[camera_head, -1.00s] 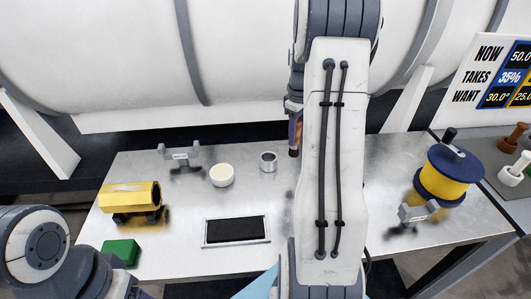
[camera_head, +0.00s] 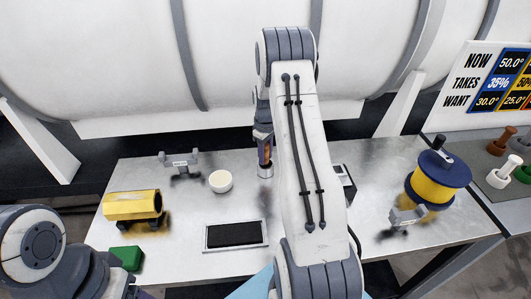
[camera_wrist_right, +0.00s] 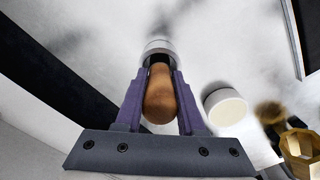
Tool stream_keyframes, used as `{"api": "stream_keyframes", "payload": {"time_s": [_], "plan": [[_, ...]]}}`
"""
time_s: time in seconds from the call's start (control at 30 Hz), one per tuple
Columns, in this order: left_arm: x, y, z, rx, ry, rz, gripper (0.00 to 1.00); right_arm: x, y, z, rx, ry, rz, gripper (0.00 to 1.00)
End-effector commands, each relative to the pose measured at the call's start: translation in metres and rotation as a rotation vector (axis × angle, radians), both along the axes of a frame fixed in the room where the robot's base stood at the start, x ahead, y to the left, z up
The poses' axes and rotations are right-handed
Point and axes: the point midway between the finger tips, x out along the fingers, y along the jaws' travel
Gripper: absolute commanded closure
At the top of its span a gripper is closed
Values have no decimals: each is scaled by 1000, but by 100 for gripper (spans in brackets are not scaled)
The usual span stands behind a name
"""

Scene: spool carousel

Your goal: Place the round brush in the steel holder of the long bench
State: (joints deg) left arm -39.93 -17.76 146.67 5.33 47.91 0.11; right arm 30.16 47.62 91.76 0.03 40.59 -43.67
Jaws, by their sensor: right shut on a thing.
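My right gripper (camera_head: 264,152) is shut on the round brush (camera_wrist_right: 160,97), whose rounded wooden handle shows between the purple fingers in the right wrist view. The steel holder (camera_head: 265,172), a small round metal cup, stands on the long bench (camera_head: 190,220) directly below the gripper. In the right wrist view, the dark end of the brush overlaps the rim of the steel holder (camera_wrist_right: 158,46); how deep it sits inside is hidden. Only a purple sliver, seemingly of my left gripper (camera_head: 144,294), shows at the bottom edge of the head view.
A white round pot (camera_head: 220,181) stands just left of the holder. A grey bracket (camera_head: 180,164), yellow cylinder (camera_head: 132,205), green block (camera_head: 127,258) and black-topped tray (camera_head: 236,234) are also on the bench. A yellow-blue spool (camera_head: 437,180) stands at right.

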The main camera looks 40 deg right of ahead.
Motion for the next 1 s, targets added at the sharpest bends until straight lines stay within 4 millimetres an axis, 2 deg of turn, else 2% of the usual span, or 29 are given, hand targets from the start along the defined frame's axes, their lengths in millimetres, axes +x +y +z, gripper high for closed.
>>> {"api": "stream_keyframes", "payload": {"time_s": [0.37, 0.4, 0.43, 0.47, 0.77, 0.87, 1.0], "plan": [[0, 0, -4, 0, 0, 0, 32, 0, 0, -6, 0, 0, 0, 100], [0, 0, -4, 0, 0, 0, 32, 0, 0, -5, 0, 0, 0, 50], [0, 0, -3, 0, 0, 0, 32, 0, 0, -5, 0, 0, 0, 39], [0, 0, -3, 0, 0, 0, 32, 0, 0, -5, 0, 0, 0, 32], [0, 0, -3, 0, 0, 0, 32, 0, 0, -4, 0, 0, 0, 32], [0, 0, 2, 0, 0, 0, 32, 0, 0, 4, -1, -1, 0, 32], [0, 0, -10, 0, 0, 0, 32, 1, -1, 20, -3, -5, 0, 32]]}}
